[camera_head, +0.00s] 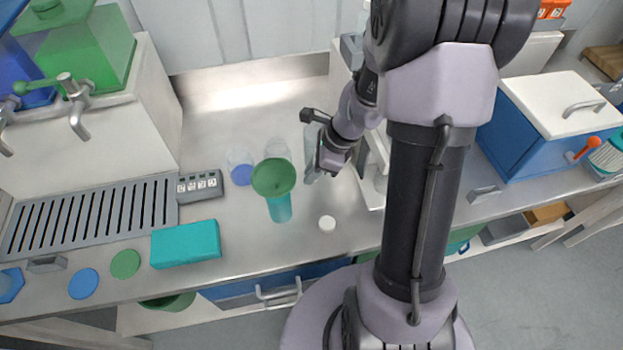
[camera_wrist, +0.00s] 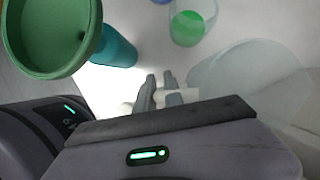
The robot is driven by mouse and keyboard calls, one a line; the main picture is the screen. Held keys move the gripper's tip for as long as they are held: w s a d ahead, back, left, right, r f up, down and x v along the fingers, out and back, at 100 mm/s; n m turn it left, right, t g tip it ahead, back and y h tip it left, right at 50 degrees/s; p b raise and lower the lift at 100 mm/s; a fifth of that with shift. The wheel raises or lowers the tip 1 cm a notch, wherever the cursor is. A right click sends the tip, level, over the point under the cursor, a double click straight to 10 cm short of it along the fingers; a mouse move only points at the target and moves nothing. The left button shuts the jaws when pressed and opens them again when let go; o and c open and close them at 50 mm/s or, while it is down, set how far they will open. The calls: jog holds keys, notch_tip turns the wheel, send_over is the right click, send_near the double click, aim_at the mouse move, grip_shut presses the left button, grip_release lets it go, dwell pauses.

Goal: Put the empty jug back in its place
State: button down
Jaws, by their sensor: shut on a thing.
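My gripper (camera_head: 318,174) hangs over the middle of the worktop. In the wrist view its fingers (camera_wrist: 160,92) are closed on a pale piece at the side of a clear jug (camera_wrist: 255,80), which looks like its handle. The jug is see-through and no liquid shows in it. In the head view the jug (camera_head: 311,142) is a faint shape beside my gripper, partly hidden by it. I cannot tell whether its base touches the worktop. The jug's place cannot be made out for certain.
A green funnel (camera_head: 273,177) sits on a teal vessel (camera_head: 280,209), left of my gripper. Clear cups (camera_head: 240,166) stand behind it. A white disc (camera_head: 327,223) lies in front. A teal block (camera_head: 186,243), drain grate (camera_head: 90,218) and blue box (camera_head: 545,125) flank the area.

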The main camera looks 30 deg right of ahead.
notch_tip(320, 180, down, 3)
jog(key=shift+f+b, duration=0.1)
jog(key=shift+b, duration=0.35)
jog(key=shift+r, duration=0.2)
jog(key=shift+f, duration=0.1)
jog(key=c, duration=1.5)
grip_release()
jog(key=shift+o, duration=0.2)
